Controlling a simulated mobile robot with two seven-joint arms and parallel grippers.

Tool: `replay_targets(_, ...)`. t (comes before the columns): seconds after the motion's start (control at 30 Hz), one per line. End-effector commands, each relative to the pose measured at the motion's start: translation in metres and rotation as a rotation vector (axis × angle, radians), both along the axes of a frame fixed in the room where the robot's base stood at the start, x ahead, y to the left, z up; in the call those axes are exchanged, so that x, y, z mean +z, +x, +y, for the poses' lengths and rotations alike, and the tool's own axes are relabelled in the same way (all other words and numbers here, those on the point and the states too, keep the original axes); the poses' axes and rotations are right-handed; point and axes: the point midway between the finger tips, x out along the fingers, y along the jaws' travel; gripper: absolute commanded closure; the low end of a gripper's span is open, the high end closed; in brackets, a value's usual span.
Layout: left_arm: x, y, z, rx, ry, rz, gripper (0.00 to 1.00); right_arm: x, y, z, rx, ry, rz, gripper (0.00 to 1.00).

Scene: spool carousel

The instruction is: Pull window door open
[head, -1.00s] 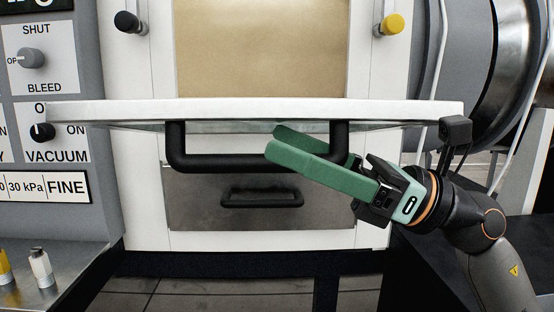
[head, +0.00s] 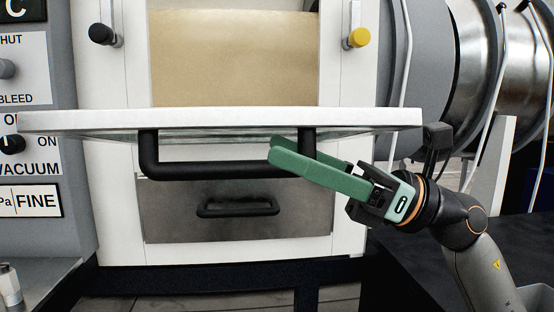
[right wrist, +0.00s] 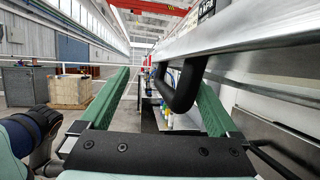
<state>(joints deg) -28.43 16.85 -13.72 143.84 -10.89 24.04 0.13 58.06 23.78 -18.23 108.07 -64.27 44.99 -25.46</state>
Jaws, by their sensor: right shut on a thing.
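The window door (head: 220,121) is a thick pale panel seen nearly edge-on, standing out roughly level from the white cabinet front. Its black U-shaped handle (head: 150,158) hangs below the front edge. My right gripper (head: 272,149) reaches in from the right, its green fingers at the handle's right end, shut on the handle. In the right wrist view the handle (right wrist: 187,86) lies between the fingers, close to the right one, with the door edge above it. The exact contact is partly hidden. My left gripper is not in view.
Behind the door is a tan pane (head: 235,60), with a black knob (head: 102,34) and a yellow knob (head: 358,38) beside it. A grey drawer front (head: 185,228) is below. A control panel (head: 30,155) stands left, a large metal cylinder (head: 490,70) right.

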Motion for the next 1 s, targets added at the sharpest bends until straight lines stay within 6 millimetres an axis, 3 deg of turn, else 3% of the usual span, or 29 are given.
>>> replay_targets(0.03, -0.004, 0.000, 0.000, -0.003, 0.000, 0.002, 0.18, 0.004, -0.007, -0.006, 0.007, 0.010, -0.022, 0.43)
replay_targets(1.0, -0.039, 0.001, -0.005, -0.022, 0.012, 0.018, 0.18, -0.023, 0.008, -0.068, 0.006, 0.005, -0.011, 0.43)
